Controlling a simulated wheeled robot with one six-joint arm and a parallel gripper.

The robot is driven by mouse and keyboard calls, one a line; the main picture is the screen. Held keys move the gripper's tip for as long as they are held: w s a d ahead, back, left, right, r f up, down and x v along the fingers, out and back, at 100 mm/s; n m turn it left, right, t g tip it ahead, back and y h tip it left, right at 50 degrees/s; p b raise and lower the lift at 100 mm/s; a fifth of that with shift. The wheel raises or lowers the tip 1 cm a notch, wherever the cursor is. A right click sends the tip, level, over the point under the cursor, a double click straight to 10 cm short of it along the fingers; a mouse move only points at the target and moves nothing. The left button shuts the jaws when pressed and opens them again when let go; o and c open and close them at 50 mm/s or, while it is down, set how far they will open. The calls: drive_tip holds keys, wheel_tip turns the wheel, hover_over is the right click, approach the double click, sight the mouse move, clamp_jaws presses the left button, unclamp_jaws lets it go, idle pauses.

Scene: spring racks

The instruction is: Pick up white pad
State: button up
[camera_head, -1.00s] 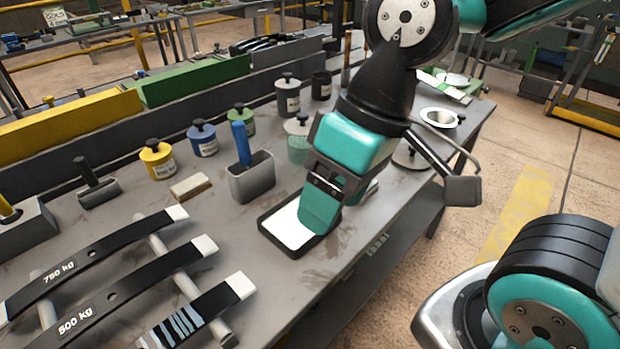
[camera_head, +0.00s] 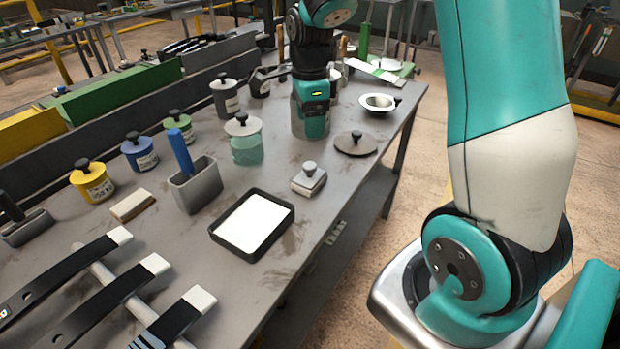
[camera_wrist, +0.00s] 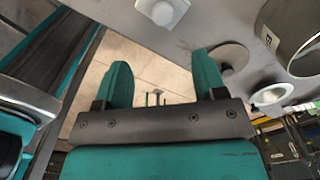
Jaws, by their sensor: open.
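A white pad-like sheet (camera_head: 254,222) fills a black rimmed tray (camera_head: 222,246) on the workbench; I cannot tell if it is a loose pad. A small whitish square block with a round knob (camera_head: 309,180) stands right of the tray. What looks like the same block (camera_wrist: 150,5) is at the top of the wrist view. My gripper (camera_wrist: 162,82) is open in the wrist view, two teal fingers apart with nothing between them. In the head view my arm's end is at the back of the bench, beyond the block, its fingertips not clear.
A dark knobbed disc (camera_head: 356,144) and a white bowl (camera_head: 378,103) lie behind. Black leaf springs (camera_head: 70,265) occupy the front left.

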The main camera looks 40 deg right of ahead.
hover_over(309, 165)
drive_tip(key=f, duration=0.7)
drive_tip(key=shift+s+f, duration=0.25)
drive_tip(key=shift+w+f+p, duration=0.15)
drive_tip(key=shift+f+p, duration=0.2)
drive_tip(key=shift+f, duration=1.05)
drive_tip(key=shift+w+f+p, duration=0.1)
drive_tip(key=shift+f+p, duration=0.2)
drive_tip(key=shift+f, duration=1.05)
drive_tip(key=c, duration=1)
